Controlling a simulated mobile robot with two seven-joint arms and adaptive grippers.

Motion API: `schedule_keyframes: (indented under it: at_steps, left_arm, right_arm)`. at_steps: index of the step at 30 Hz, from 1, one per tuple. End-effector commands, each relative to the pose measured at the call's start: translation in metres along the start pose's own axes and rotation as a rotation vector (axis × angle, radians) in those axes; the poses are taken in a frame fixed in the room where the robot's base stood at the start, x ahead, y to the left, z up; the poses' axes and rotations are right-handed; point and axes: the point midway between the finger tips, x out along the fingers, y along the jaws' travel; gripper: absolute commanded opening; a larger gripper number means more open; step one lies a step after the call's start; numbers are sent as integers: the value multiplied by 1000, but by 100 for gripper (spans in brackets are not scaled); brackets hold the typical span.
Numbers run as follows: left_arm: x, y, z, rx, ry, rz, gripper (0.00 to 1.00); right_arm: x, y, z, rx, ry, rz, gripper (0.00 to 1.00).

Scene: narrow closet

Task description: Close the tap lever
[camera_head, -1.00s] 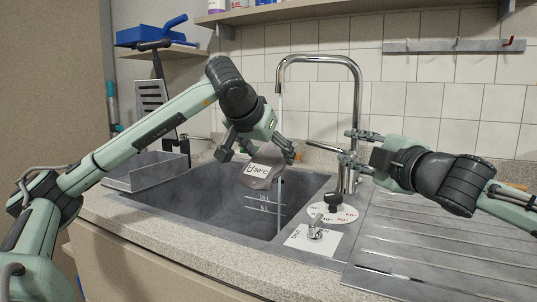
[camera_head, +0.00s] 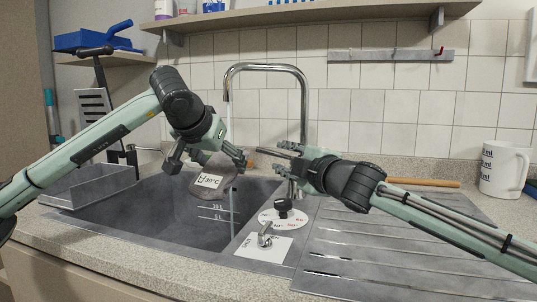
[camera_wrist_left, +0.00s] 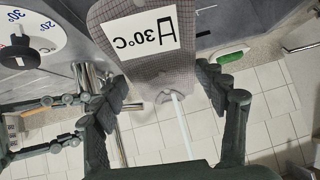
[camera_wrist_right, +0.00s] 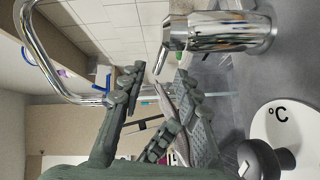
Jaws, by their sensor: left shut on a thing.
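The chrome tap (camera_head: 304,105) arches over the sink (camera_head: 130,212), and a thin water stream (camera_head: 231,165) falls from its spout. In the right wrist view, the tap body (camera_wrist_right: 228,32) has a short thin lever (camera_wrist_right: 162,62) pointing towards my fingers. My right gripper (camera_wrist_right: 155,85) is open, its fingertips close to the lever; contact cannot be told. In the head view my right gripper (camera_head: 284,161) is beside the tap's lower part. My left gripper (camera_head: 208,160) is shut on a grey checked item (camera_wrist_left: 158,68) labelled 30°C, beside the stream over the sink.
A temperature disc (camera_head: 270,219) with a black knob (camera_head: 283,205) and a white card (camera_head: 250,249) with a small chrome lever (camera_head: 265,235) lie in front of the tap. A ribbed drainboard (camera_head: 390,250), wooden stick (camera_head: 425,182) and white mug (camera_head: 503,170) are at right.

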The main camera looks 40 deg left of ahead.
Motion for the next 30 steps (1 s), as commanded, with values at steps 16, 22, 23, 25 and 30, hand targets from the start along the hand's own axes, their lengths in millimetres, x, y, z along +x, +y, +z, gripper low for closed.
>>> schedule_keyframes:
  at_steps: [16, 22, 23, 25, 30]
  left_arm:
    - [-1, 0, -1, -1, 4, 0, 27]
    - [-1, 0, -1, -1, 4, 0, 27]
    - [-1, 0, -1, -1, 4, 0, 27]
    - [-1, 0, -1, -1, 3, 0, 27]
    - [-1, 0, -1, -1, 3, 0, 27]
  right_arm:
    - [68, 0, 0, 0, 0, -1, 32]
    - [70, 0, 0, 0, 1, 0, 32]
    - [70, 0, 0, 0, 1, 0, 32]
    - [70, 0, 0, 0, 1, 0, 32]
    - [70, 0, 0, 0, 1, 0, 16]
